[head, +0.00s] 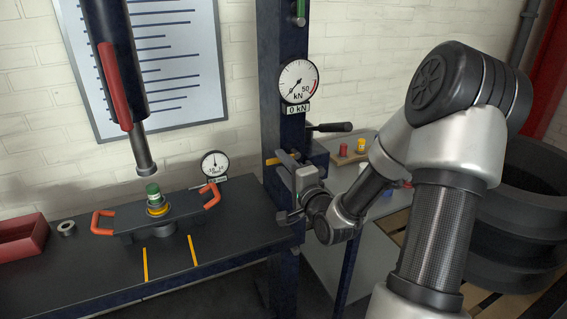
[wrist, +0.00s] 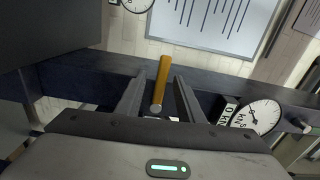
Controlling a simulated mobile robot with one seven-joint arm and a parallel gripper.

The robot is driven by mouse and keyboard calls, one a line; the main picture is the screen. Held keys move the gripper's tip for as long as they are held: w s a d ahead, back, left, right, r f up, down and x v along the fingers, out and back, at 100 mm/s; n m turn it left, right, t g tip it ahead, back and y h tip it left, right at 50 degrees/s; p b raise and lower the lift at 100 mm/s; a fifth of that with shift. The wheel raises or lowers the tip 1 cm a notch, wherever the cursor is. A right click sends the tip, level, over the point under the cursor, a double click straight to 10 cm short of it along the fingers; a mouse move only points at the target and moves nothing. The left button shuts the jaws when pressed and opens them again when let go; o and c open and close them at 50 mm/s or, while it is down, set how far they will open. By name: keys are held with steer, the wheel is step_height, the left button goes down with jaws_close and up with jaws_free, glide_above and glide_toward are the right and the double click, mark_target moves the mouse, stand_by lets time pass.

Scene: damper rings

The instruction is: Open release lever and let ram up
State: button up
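The release lever is an orange-yellow bar on the press's blue column; a bit of it shows in the head view (head: 271,161), and it shows lengthwise in the wrist view (wrist: 162,78). My gripper (head: 283,187) is at the column with its fingers apart. In the wrist view the fingers (wrist: 159,92) stand either side of the lever, with gaps visible. The force gauge (head: 298,81) is labelled 0 kN.
A black-handled lever (head: 331,127) sticks out from the column above my gripper. The fixture (head: 128,220) has orange handles. A small dial gauge (head: 214,164) stands behind it. A red bin (head: 22,240) is far left. A side table and stacked black rings (head: 520,230) are at right.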

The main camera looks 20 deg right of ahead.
steer(key=shift+s, duration=0.1)
steer(key=shift+s, duration=0.9)
steer(key=shift+s, duration=0.1)
steer(key=s+p, duration=0.1)
steer(key=s, duration=0.4)
steer(key=shift+s+d, duration=0.1)
steer(key=shift+s, duration=0.3)
